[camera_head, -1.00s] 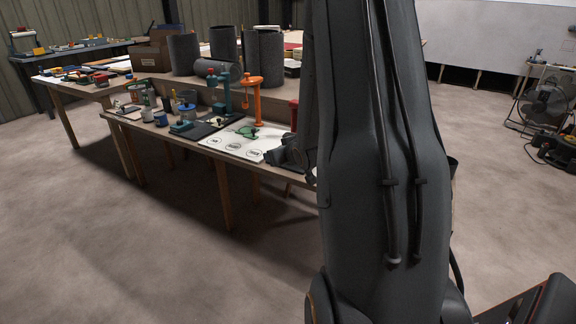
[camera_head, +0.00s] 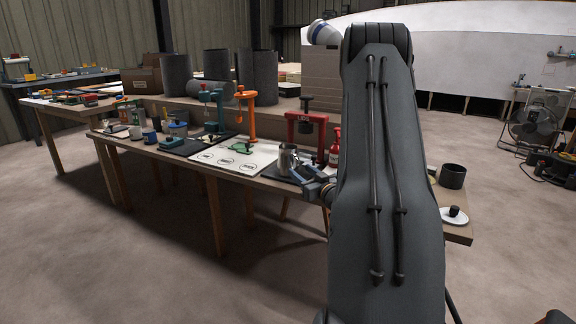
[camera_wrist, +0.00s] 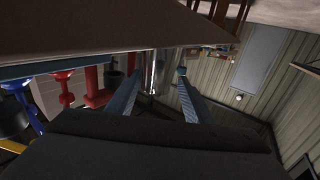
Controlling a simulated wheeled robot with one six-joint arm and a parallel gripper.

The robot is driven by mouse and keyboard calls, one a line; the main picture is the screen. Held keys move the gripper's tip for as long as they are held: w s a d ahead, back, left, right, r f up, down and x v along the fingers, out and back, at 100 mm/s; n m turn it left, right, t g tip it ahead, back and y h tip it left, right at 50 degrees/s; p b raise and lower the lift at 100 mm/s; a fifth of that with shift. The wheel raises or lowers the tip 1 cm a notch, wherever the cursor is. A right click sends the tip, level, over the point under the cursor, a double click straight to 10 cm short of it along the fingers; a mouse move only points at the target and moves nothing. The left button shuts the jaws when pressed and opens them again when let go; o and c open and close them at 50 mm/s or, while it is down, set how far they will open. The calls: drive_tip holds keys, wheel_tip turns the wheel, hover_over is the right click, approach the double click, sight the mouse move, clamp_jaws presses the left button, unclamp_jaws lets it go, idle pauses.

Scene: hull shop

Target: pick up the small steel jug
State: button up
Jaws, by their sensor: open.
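The small steel jug (camera_head: 288,160) stands upright on the long bench, beside a white board, in the head view. My gripper (camera_head: 312,180) is open, just to the right of and in front of the jug, with its blue-grey fingers toward it. In the wrist view the shiny jug (camera_wrist: 152,72) shows between the two blue fingers of my gripper (camera_wrist: 162,74), nearer the left one. I cannot tell whether either finger touches it. My arm hides part of the bench behind it.
A red clamp stand (camera_head: 306,124) and a red bottle (camera_head: 335,149) stand close behind the jug. An orange clamp stand (camera_head: 243,112) stands to its left at the white board (camera_head: 232,163). A dark cup (camera_head: 452,176) and a white plate (camera_head: 447,217) are at the right end.

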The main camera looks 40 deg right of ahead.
sight(297, 168)
drive_tip(key=w, duration=0.2)
drive_tip(key=w+d, duration=0.1)
drive_tip(key=w, duration=0.1)
drive_tip(key=shift+w+f+b, duration=0.1)
drive_tip(key=shift+w+b, duration=0.05)
drive_tip(key=shift+b, duration=0.25)
clamp_jaws()
